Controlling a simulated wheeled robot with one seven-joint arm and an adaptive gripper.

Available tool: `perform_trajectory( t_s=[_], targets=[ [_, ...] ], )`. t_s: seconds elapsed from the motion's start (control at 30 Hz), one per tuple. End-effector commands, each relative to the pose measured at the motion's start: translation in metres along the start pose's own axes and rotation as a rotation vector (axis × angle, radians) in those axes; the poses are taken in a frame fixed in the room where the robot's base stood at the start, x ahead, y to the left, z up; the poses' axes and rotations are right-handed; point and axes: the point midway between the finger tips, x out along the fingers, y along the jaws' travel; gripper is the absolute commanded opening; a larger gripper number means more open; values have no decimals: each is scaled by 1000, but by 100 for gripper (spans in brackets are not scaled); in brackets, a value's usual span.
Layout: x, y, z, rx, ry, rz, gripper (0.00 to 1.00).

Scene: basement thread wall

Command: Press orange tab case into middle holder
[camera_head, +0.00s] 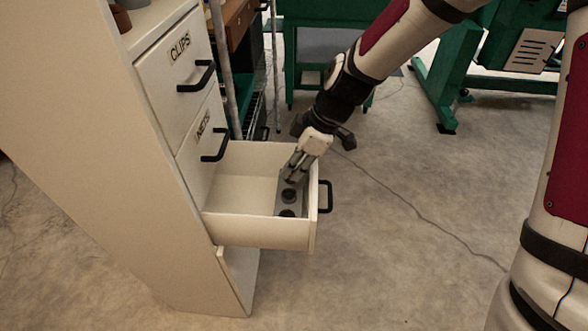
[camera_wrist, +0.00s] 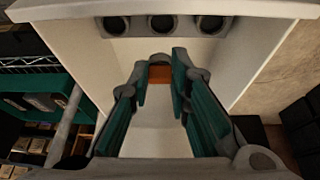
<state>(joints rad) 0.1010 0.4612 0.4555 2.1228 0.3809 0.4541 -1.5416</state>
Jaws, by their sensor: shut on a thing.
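My gripper (camera_head: 293,177) reaches down into the open drawer from above. In the wrist view its teal-padded fingers (camera_wrist: 162,78) are shut on a small case whose orange tab (camera_wrist: 160,73) shows between the fingertips. The rest of the case is hidden by the fingers, and in the head view I cannot make it out. The grey holder strip (camera_wrist: 137,22) has three dark round holders in a row along the drawer wall. The middle holder (camera_wrist: 162,23) lies ahead of the fingertips, apart from the case in the picture. In the head view the strip is partly hidden behind my gripper.
The white drawer (camera_head: 262,232) stands open from a cabinet (camera_head: 150,170), with a black handle (camera_head: 325,197) on its front. Its floor looks bare beside the strip. Closed drawers marked CLIPS and NETS are above. Green furniture (camera_head: 330,25) stands behind, and a cable crosses the floor.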

Motion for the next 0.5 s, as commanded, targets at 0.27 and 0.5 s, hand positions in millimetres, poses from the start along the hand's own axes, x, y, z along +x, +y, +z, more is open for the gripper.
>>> perform_trajectory(
  t_s=[0.27,0.5],
  targets=[
    [9,-1,3,-7,0,-3,6],
    [27,-1,10,-7,0,-3,6]
  ],
)
